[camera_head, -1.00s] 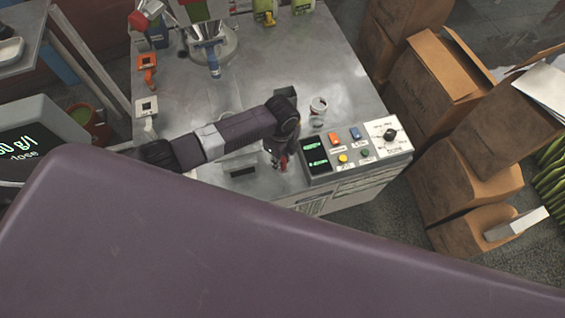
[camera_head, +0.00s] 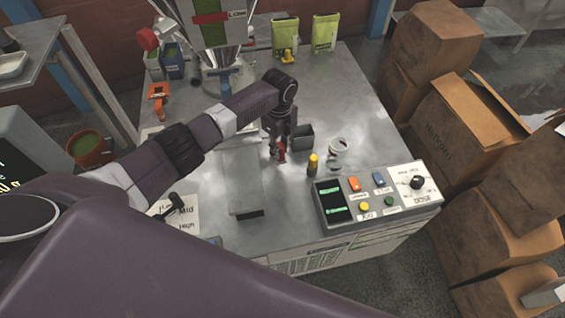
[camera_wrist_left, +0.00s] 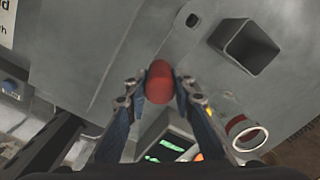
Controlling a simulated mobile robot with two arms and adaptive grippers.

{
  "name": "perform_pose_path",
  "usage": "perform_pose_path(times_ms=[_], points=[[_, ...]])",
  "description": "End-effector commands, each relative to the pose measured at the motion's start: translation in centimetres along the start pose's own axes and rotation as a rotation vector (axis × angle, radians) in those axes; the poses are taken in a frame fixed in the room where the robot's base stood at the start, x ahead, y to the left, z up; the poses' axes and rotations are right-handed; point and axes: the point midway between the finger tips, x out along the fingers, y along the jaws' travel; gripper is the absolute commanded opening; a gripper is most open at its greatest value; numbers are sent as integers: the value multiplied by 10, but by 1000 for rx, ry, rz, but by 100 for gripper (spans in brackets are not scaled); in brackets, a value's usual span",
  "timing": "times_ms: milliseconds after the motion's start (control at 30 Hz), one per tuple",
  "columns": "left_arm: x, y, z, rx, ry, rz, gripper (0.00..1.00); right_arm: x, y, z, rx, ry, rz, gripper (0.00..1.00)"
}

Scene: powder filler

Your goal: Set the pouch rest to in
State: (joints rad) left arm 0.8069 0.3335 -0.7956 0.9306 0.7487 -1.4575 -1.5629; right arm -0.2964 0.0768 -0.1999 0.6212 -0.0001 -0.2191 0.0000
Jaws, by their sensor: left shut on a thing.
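My left gripper (camera_head: 279,148) is over the steel machine top, beside a small dark square tube (camera_head: 303,136). In the left wrist view its two fingers (camera_wrist_left: 161,84) are shut on a rounded red knob (camera_wrist_left: 160,68), one on each side. A bit of the red knob also shows below the gripper in the head view (camera_head: 281,156). I cannot tell for sure which part is the pouch rest; the knob may be its handle. A flat grey plate (camera_head: 241,180) with a dark slot lies left of the gripper. My right gripper is not in view.
A control panel (camera_head: 400,207) with buttons and a dial is at the front right. Cardboard boxes (camera_head: 455,125) line the right side.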

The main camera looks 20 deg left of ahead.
Motion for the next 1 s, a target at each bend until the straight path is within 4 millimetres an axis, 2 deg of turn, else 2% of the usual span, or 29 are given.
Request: perform_pose_path(times_ms=[133, 533, 567, 700, 1000], points=[[0, -7, 8, 1, -4, -5, 0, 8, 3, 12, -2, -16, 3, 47], [-3, -9, 12, 0, -8, -9, 0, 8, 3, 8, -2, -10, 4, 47], [-3, -9, 12, 0, -8, -9, 25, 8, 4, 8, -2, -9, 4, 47], [-3, -9, 12, 0, -6, -8, 40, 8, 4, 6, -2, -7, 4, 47], [-3, -8, 10, 1, -4, -4, 41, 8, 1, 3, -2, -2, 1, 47]])
